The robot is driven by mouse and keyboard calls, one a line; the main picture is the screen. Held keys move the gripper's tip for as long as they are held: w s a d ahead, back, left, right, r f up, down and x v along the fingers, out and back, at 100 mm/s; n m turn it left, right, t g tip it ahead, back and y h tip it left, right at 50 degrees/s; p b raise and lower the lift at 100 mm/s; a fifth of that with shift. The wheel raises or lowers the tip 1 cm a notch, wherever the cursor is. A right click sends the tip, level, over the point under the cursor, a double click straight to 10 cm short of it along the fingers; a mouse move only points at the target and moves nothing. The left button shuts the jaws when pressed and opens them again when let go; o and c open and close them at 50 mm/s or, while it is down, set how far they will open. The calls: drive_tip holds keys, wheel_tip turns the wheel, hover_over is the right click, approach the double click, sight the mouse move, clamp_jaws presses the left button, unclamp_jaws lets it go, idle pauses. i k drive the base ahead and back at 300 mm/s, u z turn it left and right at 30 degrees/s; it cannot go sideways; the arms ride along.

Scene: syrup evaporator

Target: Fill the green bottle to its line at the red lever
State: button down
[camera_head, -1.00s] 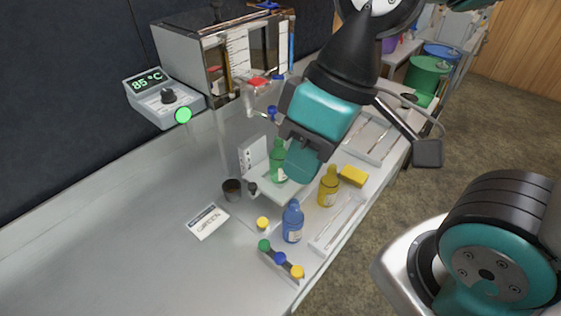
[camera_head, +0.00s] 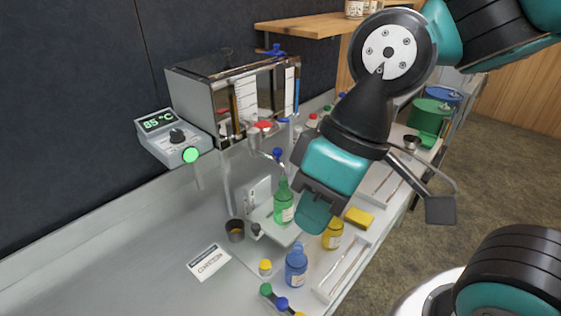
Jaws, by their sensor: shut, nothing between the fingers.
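The green bottle (camera_head: 284,203) stands upright on the small white stand below the spout (camera_head: 262,150) of the steel evaporator (camera_head: 232,95). Its fill line and level are too small to tell. The red lever (camera_head: 263,126) sits on top of the spout, on the evaporator's front. My gripper (camera_head: 312,216) is shut and empty, just right of the green bottle in the picture. It points down and hides part of the area behind it. I cannot tell whether it touches the bottle.
A blue bottle (camera_head: 296,265) and a yellow bottle (camera_head: 333,235) stand near the front. A dark cup (camera_head: 235,231), a yellow sponge (camera_head: 359,217) and coloured caps (camera_head: 266,290) lie around. A controller (camera_head: 174,136) reads 85 °C. The left counter is clear apart from a card (camera_head: 209,262).

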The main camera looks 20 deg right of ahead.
sight(262, 124)
drive_tip(key=k, duration=0.45)
drive_tip(key=z, duration=2.05)
drive_tip(key=i, duration=0.95)
drive_tip(key=u, duration=2.9)
drive_tip(key=i, duration=0.5)
